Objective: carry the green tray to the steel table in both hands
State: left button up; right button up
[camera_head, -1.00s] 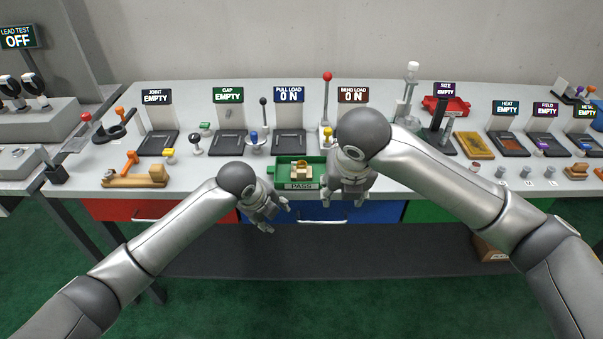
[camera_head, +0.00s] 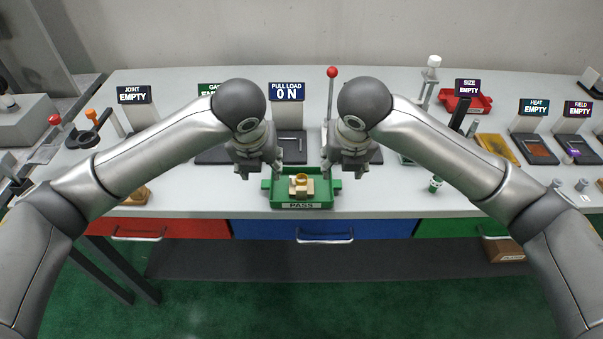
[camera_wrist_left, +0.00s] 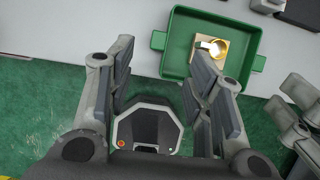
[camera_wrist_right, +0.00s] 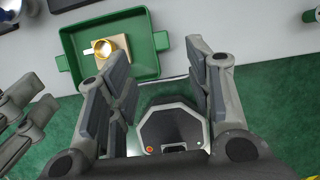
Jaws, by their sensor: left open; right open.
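The green tray (camera_head: 319,203) sits near the front edge of the workbench in the head view, with a PASS label on its front. A tan block with a brass-coloured ring (camera_head: 300,184) rests in it. The tray also shows in the left wrist view (camera_wrist_left: 180,50) and the right wrist view (camera_wrist_right: 75,40), with a small handle on each side. My left gripper (camera_head: 259,172) is open above the tray's left side. My right gripper (camera_head: 342,172) is open above its right side. Both are empty. I cannot make out the steel table for certain.
Red (camera_head: 170,229), blue (camera_head: 375,229) and green (camera_head: 450,228) drawer fronts lie under the bench edge. Stations with signs line the back, including PULL LOAD (camera_head: 287,92). A red-knobbed lever (camera_head: 332,72) stands behind the tray. A red bin (camera_head: 466,101) is at the back right.

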aim_at(266, 184)
pick_arm(q)
jog(key=x, duration=1)
jog(key=shift+s+f, duration=0.1)
jog(key=shift+f, duration=0.1)
pick_arm(e)
jog(key=x, duration=1)
jog(key=shift+s+f, duration=0.1)
jog(key=shift+f, duration=0.15)
pick_arm(q)
jog(key=shift+c, duration=0.3)
pick_arm(e)
jog(key=shift+c, duration=0.3)
pick_arm(q)
grip_shut()
pick_arm(e)
grip_shut()
jog(key=shift+r, duration=0.1)
